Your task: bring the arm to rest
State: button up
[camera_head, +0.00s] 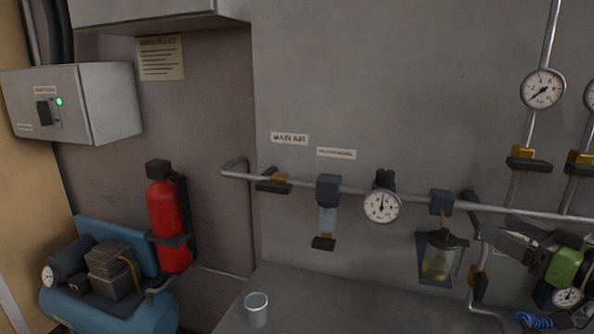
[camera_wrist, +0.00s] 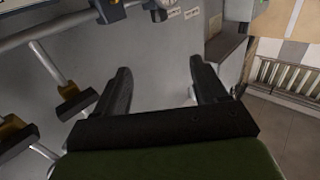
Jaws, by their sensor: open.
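My gripper (camera_head: 497,228) is at the right edge of the head view, its dark fingers pointing left in front of the pipework and its green body partly cut off by the frame. In the wrist view, the two black fingers of my gripper (camera_wrist: 160,72) stand apart with nothing between them. The gripper is close to a lidded jar (camera_head: 437,262) of yellowish liquid on the wall, to its right. I cannot tell whether it touches any pipe.
A horizontal pipe (camera_head: 411,203) carries a gauge (camera_head: 381,205) and a filter bowl (camera_head: 328,218). A clear cup (camera_head: 256,309) stands on a grey surface (camera_head: 330,300). A red extinguisher (camera_head: 168,222), blue compressor (camera_head: 150,310) and switch box (camera_head: 110,103) are at left.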

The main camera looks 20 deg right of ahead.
jog(key=w+a+f+g+y, duration=0.1)
jog(key=w+a+f+g, duration=0.45)
jog(key=w+a, duration=0.6)
jog(key=w+a+f+g, duration=0.1)
jog(key=a+f+g, duration=0.1)
jog(key=a, duration=0.4)
jog(key=w+a+f+g, duration=0.2)
jog(key=a+f, duration=0.1)
jog(key=a, duration=0.3)
jog(key=s+a+f+g+h+p, duration=0.2)
jog(key=s+a, duration=0.7)
jog(key=a, duration=0.1)
jog(key=s+a+f+m, duration=0.1)
jog(key=s+f, duration=0.2)
jog(key=s, duration=0.8)
jog(key=shift+s+a+f+g+h, duration=0.15)
jog(key=shift+s+f+g+h, duration=0.05)
jog(key=shift+s+g+h, duration=0.2)
